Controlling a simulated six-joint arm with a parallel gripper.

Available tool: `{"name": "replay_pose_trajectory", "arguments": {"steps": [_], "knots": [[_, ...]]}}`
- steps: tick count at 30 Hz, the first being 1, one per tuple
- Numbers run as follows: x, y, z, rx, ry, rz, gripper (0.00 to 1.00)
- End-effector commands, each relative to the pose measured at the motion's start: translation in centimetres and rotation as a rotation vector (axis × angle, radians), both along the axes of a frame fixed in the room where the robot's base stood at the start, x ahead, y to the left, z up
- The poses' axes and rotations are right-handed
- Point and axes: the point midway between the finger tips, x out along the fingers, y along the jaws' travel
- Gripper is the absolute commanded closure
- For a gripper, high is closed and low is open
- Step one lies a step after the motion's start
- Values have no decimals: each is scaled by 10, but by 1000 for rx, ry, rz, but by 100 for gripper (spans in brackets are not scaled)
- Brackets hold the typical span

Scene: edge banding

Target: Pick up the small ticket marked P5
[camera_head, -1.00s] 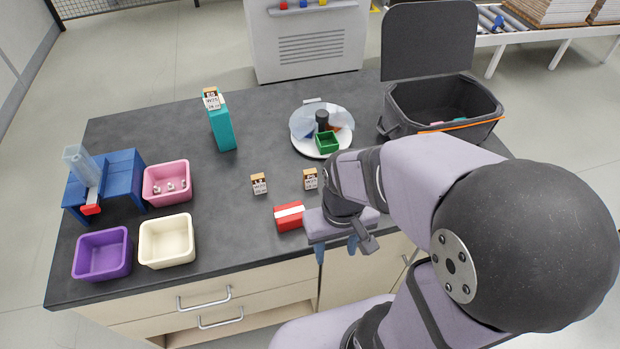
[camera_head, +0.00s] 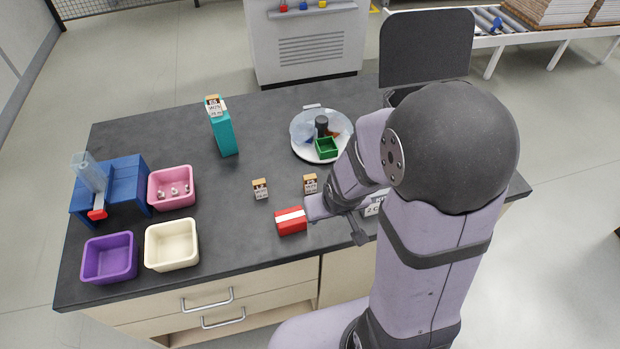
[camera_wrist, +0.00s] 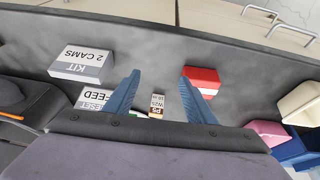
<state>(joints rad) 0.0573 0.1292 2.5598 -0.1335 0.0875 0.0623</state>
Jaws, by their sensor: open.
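A small ticket (camera_head: 310,184) with a tan top and white printed face stands on the dark worktop, just beyond my gripper in the head view. In the wrist view the ticket (camera_wrist: 157,105), seemingly marked P5, shows between my fingers, partly hidden by my gripper body. My gripper (camera_wrist: 161,82) is open and empty, its two blue fingers apart on either side of that view of the ticket. A similar ticket (camera_head: 260,189) stands to the left, and another (camera_head: 214,106) is at the top of a teal box (camera_head: 223,135).
A red box with a white band (camera_head: 291,221) lies close left of my gripper. A KIT 2 CAMS box (camera_wrist: 82,64) and a FEED box (camera_wrist: 96,98) are nearby. Pink (camera_head: 171,205), cream (camera_head: 171,261) and purple (camera_head: 109,277) bins stand left. A round tray (camera_head: 337,153) lies behind.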

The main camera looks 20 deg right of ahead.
Motion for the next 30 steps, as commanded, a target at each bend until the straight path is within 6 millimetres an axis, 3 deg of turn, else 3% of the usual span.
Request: {"name": "replay_pose_trajectory", "arguments": {"steps": [6,15,21,30], "knots": [[53,6,-18,38,-232,16,50],[100,13,-41,60,-532,8,50],[115,10,-44,47,-691,-2,50],[121,6,-40,28,-808,-9,50]]}}
